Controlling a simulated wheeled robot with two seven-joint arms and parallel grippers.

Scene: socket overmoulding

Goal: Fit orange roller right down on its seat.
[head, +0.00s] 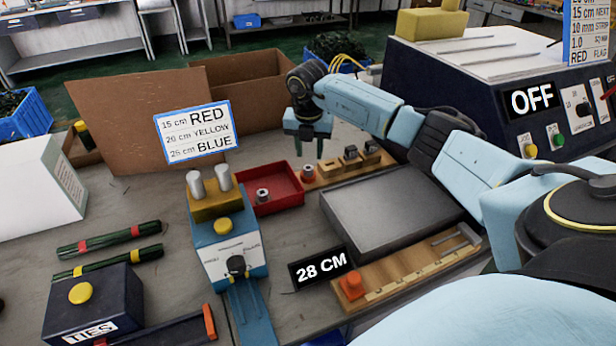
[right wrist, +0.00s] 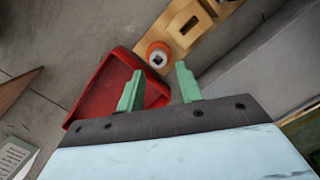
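A similar small roller (head: 262,196) lies in the red tray. My left gripper is out of view.
Several dark-topped pieces (head: 351,154) stand along the wooden block. A grey slab (head: 390,208) and a measuring board (head: 410,268) with an orange stop are nearer. A blue two-post fixture (head: 228,245) stands left of the tray, cardboard box (head: 140,120) behind.

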